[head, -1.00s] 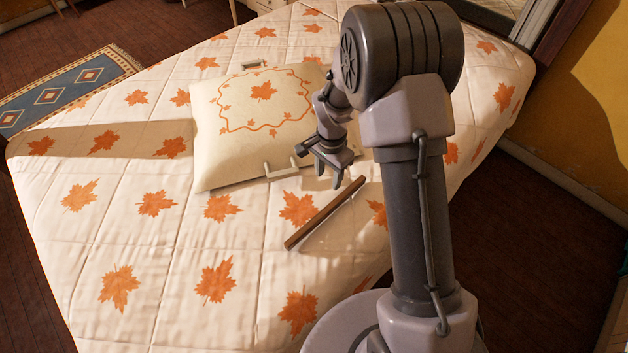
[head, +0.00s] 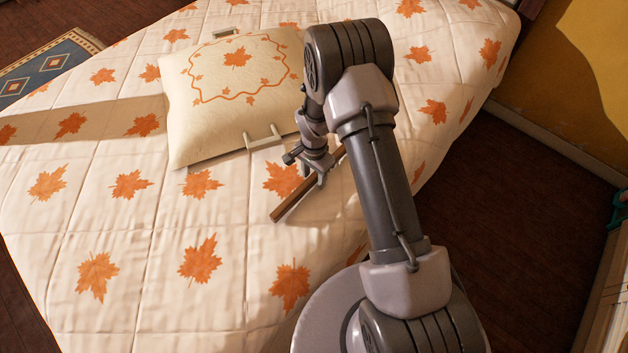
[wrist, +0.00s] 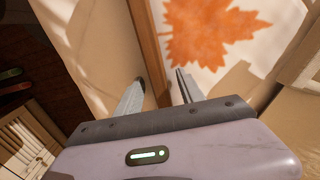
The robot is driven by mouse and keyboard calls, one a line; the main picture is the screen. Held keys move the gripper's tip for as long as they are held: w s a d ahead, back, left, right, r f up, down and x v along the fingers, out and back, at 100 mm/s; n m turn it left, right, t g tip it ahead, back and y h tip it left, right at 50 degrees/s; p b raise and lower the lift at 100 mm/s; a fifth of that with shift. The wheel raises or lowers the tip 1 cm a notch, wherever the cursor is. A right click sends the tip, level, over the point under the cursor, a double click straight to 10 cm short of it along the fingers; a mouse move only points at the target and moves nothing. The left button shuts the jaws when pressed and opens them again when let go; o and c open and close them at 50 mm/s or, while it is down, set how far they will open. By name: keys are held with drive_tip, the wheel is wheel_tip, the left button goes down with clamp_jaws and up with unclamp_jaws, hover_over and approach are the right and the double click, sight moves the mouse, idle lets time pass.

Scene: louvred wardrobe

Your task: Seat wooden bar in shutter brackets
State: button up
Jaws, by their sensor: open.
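The wooden bar (head: 285,207) is long and brown and lies slantwise on the quilt. My gripper (head: 310,182) hangs over the bar's middle, hiding part of it. In the wrist view my gripper (wrist: 160,85) is open, with the bar (wrist: 148,40) running between its two fingers. I cannot tell how far down the fingers reach around it. A pale two-pronged bracket (head: 263,138) stands at the pillow's near edge, left of my gripper.
A cream pillow (head: 225,95) with a leaf print lies on the leaf-patterned quilt (head: 150,220), behind the bracket. The quilt left of the bar is clear. A blue rug (head: 45,65) lies on the dark floor at far left. A wooden frame (head: 605,310) stands at lower right.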

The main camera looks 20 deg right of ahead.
drive_tip(key=shift+r, duration=0.15)
clamp_jaws()
drive_tip(key=shift+r, duration=0.15)
